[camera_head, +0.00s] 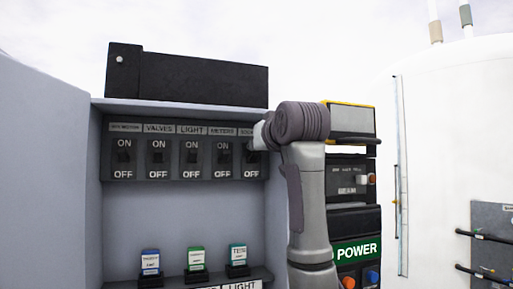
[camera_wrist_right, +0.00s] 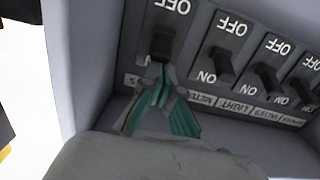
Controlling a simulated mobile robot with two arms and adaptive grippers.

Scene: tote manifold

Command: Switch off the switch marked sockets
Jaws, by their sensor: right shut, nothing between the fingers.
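The sockets switch (camera_head: 251,161) is the rightmost of a row in the grey cabinet. Its label is partly covered by my right arm in the head view. In the right wrist view, which is upside down, its dark toggle (camera_wrist_right: 162,44) is at the upper left, with OFF above it. My right gripper (camera_wrist_right: 163,76) is shut and empty, with its tips at the ON side of this toggle, hiding the ON mark. The tips look very close to the toggle; I cannot tell whether they touch. The toggle's exact position is unclear. My left gripper is not in view.
The METERS switch (camera_head: 223,159), LIGHT switch (camera_head: 191,159) and VALVES switch (camera_head: 157,159) sit left of it. The cabinet side wall is close beside the sockets switch. Small tagged items stand on the lower shelf (camera_head: 185,279). A POWER panel (camera_head: 357,250) stands right of my arm.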

